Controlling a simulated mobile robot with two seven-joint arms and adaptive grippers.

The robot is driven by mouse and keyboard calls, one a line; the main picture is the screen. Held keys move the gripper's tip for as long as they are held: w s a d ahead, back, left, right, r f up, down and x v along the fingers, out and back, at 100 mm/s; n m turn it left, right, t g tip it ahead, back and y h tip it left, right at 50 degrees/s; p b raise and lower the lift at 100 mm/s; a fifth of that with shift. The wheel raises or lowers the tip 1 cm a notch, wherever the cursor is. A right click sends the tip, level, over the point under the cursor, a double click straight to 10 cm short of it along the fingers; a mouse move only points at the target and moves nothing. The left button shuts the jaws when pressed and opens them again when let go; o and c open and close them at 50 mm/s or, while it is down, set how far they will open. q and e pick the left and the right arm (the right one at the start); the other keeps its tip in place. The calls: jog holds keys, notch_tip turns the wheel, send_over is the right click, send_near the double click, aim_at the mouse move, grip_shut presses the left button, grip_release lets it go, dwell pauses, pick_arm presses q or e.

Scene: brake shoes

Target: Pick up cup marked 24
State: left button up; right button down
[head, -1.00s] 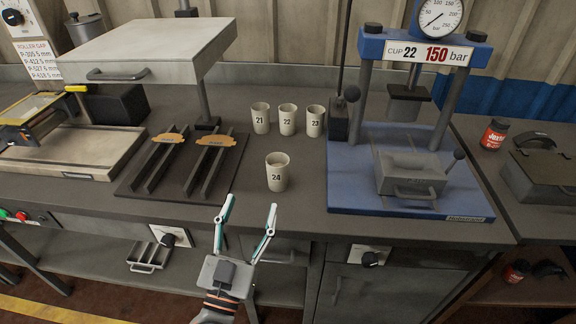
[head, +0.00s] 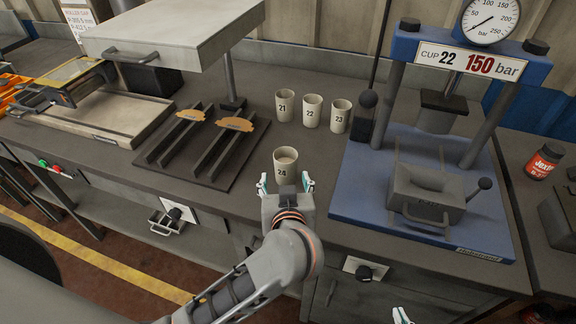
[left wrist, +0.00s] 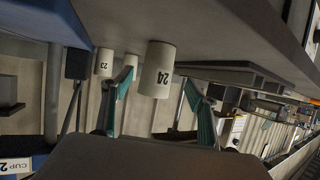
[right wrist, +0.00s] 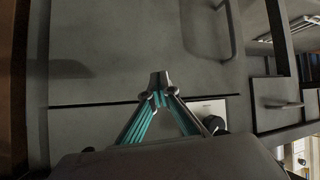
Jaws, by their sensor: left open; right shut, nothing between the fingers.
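The cup marked 24 (head: 285,165) is pale and stands upright near the front edge of the bench. It also shows, upside down, in the left wrist view (left wrist: 157,70). My left gripper (head: 286,183) is open just in front of it, with a fingertip toward each side of the cup. In the left wrist view the cup appears between and beyond the spread fingers; I cannot tell whether they touch it. My right gripper (right wrist: 158,80) is shut and empty, facing a grey cabinet front. Its tip shows at the bottom of the head view (head: 402,316).
Cups marked 21 (head: 284,106), 22 (head: 312,110) and 23 (head: 337,115) stand in a row behind. A blue press (head: 375,210) stands to the right. A dark rack with rails (head: 200,165) lies to the left. A red jar (head: 543,161) is at the far right.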

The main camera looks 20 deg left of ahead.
aim_at(286, 174)
pick_arm(q)
jog(key=b+x, duration=0.1)
jog(key=x, duration=0.6)
jog(key=shift+d+f+b, duration=0.1)
jog(key=shift+d+b, duration=0.1)
jog(key=shift+b, duration=0.15)
jog(key=c, duration=1.3)
